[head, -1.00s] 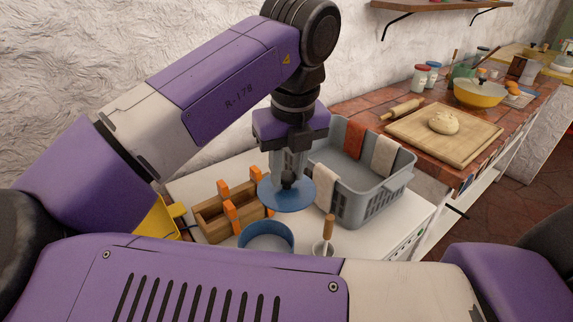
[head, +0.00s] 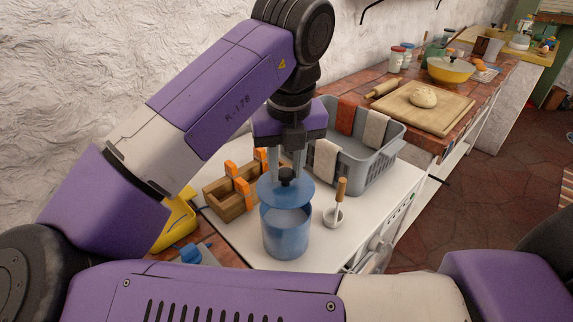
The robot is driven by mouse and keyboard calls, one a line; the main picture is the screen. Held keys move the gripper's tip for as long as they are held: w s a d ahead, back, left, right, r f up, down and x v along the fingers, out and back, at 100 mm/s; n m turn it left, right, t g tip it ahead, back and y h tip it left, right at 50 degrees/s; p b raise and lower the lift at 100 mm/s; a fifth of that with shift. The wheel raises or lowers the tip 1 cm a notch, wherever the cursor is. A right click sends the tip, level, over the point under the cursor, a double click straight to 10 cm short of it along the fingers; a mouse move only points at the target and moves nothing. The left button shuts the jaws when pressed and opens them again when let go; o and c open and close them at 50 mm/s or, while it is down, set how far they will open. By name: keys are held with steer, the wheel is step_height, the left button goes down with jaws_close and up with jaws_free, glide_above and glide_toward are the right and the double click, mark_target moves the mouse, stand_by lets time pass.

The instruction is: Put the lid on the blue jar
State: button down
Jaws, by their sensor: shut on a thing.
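The blue jar (head: 286,235) stands upright on the white top of an appliance, its mouth partly visible. The round blue lid (head: 287,195) with a dark knob is held above the jar, roughly level, and covers the back of the jar's mouth in the head view. A gap seems to show between lid and rim at the front; whether they touch at the back I cannot tell. My gripper (head: 287,172) points down and is shut on the lid's knob.
A wooden box with orange clips (head: 229,204) stands left of the jar. A grey basket (head: 372,165) with cloths stands behind. The white top (head: 375,205) is bare at right.

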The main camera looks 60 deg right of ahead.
mark_target(286, 186)
step_height(286, 186, down, 4)
steer(key=b, duration=0.2)
steer(key=shift+r+b, duration=0.25)
steer(key=shift+b, duration=0.15)
steer(key=shift+f+b, duration=0.4)
steer(key=shift+f, duration=0.3)
steer(key=shift+f, duration=0.5)
stand_by(1.2)
steer(key=c, duration=1)
jaws_free()
steer(key=shift+o, duration=0.4)
steer(key=o, duration=0.4)
steer(key=shift+r, duration=0.2)
